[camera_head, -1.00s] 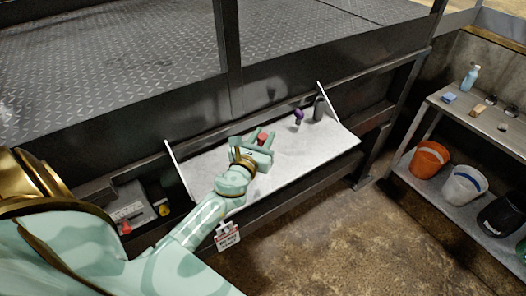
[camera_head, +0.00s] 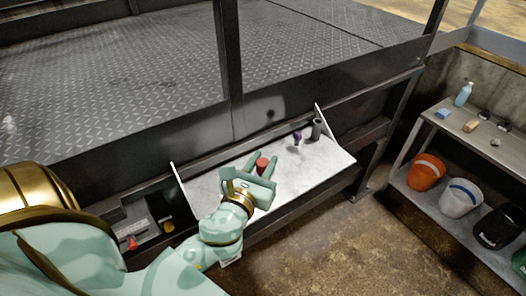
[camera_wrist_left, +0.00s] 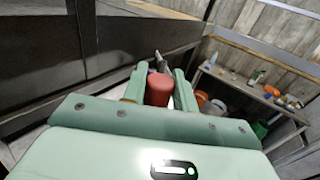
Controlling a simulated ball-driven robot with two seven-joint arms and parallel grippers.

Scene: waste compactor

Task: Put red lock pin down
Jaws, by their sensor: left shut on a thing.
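The red lock pin (camera_head: 262,165) shows its red head between the fingers of my left gripper (camera_head: 262,162), over the white shelf (camera_head: 320,163). In the left wrist view the red pin (camera_wrist_left: 159,89) sits between the two green fingers (camera_wrist_left: 158,75), which are shut on it. The lower part of the pin is hidden behind the gripper. I cannot tell whether the pin touches the shelf. My right gripper is not in view.
A purple-handled item (camera_head: 297,137) and a dark cylinder (camera_head: 316,129) stand at the shelf's right end. The shelf has raised side plates. A side table (camera_head: 447,190) at the right holds an orange bucket (camera_head: 426,172), a white bucket (camera_head: 460,197) and several small items.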

